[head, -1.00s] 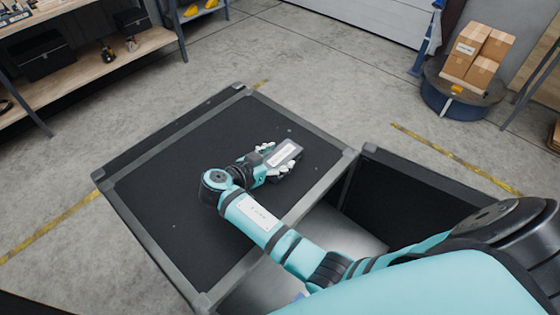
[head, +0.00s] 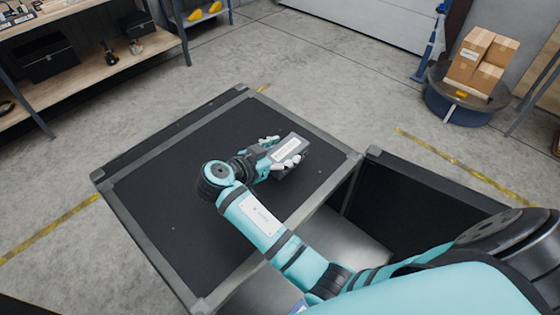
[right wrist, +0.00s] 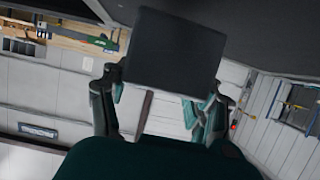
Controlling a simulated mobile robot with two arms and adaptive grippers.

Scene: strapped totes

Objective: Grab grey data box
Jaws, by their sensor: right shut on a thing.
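The grey data box (head: 289,153) is a small dark grey block with a pale label on its upper face. It is over the black top of the large case in the head view. My right gripper (head: 280,154) is shut on the data box, with its pale fingertips against the sides. In the right wrist view the box (right wrist: 176,50) shows as a dark square face between the fingers (right wrist: 160,105). The box appears raised off the black top, with the gap hard to judge. My left gripper is not in view.
The black case top (head: 190,215) has a grey metal frame and is otherwise clear. An open dark compartment (head: 410,195) lies to its right. A wooden shelf (head: 95,80) stands at the upper left. Cardboard boxes (head: 480,60) sit on a round blue base (head: 460,103).

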